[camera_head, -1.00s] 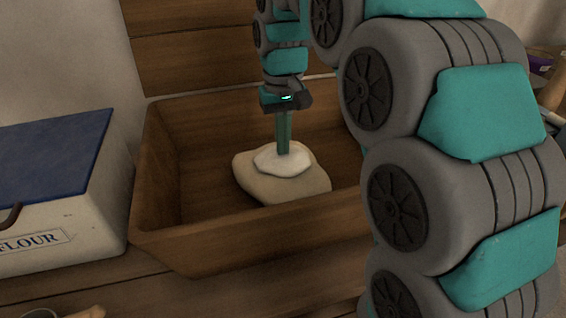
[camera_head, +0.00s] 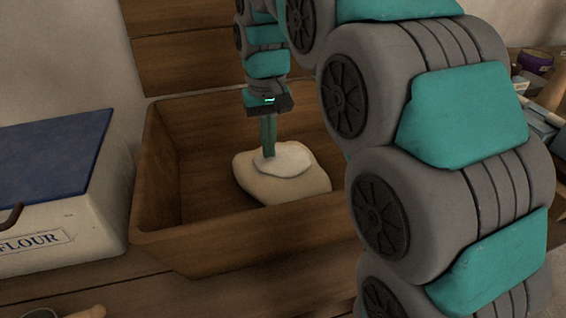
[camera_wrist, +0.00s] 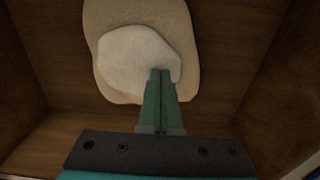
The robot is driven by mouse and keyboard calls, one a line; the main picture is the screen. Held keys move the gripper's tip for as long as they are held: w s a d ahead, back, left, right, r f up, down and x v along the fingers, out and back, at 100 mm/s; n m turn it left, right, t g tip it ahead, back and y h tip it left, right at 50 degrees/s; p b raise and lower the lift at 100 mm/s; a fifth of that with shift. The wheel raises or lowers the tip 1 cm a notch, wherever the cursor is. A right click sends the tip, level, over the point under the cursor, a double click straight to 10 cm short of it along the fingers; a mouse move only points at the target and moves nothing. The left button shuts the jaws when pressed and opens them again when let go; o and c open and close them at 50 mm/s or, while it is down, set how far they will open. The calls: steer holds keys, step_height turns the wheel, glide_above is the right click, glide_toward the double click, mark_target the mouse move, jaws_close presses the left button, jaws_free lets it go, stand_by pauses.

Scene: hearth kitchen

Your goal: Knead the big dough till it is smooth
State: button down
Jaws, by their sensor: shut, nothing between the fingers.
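The big dough (camera_head: 300,187) is a pale beige slab lying in the wooden trough (camera_head: 165,240), with a whiter, rounded patch (camera_head: 288,157) on top. In the wrist view the dough (camera_wrist: 185,20) and its white patch (camera_wrist: 130,55) lie beyond the fingertips. My gripper (camera_head: 269,155) points down with its green fingers shut and empty. Its tips are at the left edge of the white patch in the head view; in the wrist view the fingertips (camera_wrist: 160,72) overlap the patch's near edge. I cannot tell whether they press into it.
A white flour box (camera_head: 60,240) with a blue lid stands left of the trough. The trough walls surround the dough, with bare floor to its left. Jars and small items (camera_head: 535,62) stand at the far right. A wooden handle (camera_head: 88,312) shows at the bottom left.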

mark_target(269, 162)
steer(key=shift+f, duration=0.2)
steer(key=shift+f+b, duration=0.45)
steer(key=shift+f, duration=0.45)
steer(key=shift+f, duration=0.55)
stand_by(1.8)
steer(key=shift+r, duration=0.1)
stand_by(0.4)
steer(key=shift+r+p, duration=0.65)
steer(key=shift+r, duration=0.95)
steer(key=shift+d, duration=0.1)
steer(key=shift+s+d, duration=0.15)
steer(key=shift+d, duration=0.75)
steer(key=shift+s+d, duration=0.2)
steer(key=shift+d, duration=0.7)
steer(key=shift+s+d, duration=0.15)
steer(key=shift+d, duration=0.75)
